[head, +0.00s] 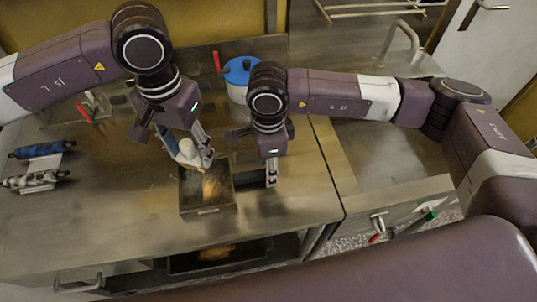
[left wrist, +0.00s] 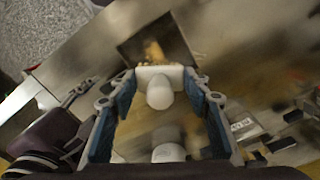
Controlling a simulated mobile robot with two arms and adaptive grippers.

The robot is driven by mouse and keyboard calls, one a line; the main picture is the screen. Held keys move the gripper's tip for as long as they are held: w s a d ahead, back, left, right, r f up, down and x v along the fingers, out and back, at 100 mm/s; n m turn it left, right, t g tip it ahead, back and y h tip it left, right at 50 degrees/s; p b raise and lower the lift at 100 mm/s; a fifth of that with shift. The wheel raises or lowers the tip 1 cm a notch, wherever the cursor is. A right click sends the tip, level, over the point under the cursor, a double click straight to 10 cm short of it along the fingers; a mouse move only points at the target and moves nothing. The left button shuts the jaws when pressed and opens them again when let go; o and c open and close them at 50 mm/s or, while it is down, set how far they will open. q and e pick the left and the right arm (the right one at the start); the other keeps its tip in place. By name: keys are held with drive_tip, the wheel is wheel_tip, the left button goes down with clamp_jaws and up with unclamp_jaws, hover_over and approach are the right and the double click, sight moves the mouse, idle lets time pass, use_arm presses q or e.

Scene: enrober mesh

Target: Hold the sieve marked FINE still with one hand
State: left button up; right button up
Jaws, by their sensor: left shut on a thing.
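A dark square box-like sieve (head: 184,202) with brown crumbs inside sits on the steel table in the head view. A small mark shows on its front wall, too small to read. It also shows at the top of the left wrist view (left wrist: 133,48). My left gripper (head: 198,156) is shut on a white tool with a round knob (left wrist: 160,92), held over the sieve's far part. Whether the tool touches the crumbs is unclear. My right gripper (head: 271,176) points down at the sieve's right side; I cannot tell whether its fingers grip the sieve.
A blue-lidded pot (head: 240,70) stands behind the arms. A blue roller (head: 38,149) and a silver roller (head: 32,181) lie at the left. A sink area (head: 385,150) is at the right. A dark tray (head: 190,263) sits below the table. The table's front left is clear.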

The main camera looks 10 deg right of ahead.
drive_tip(key=shift+f, duration=1)
clamp_jaws()
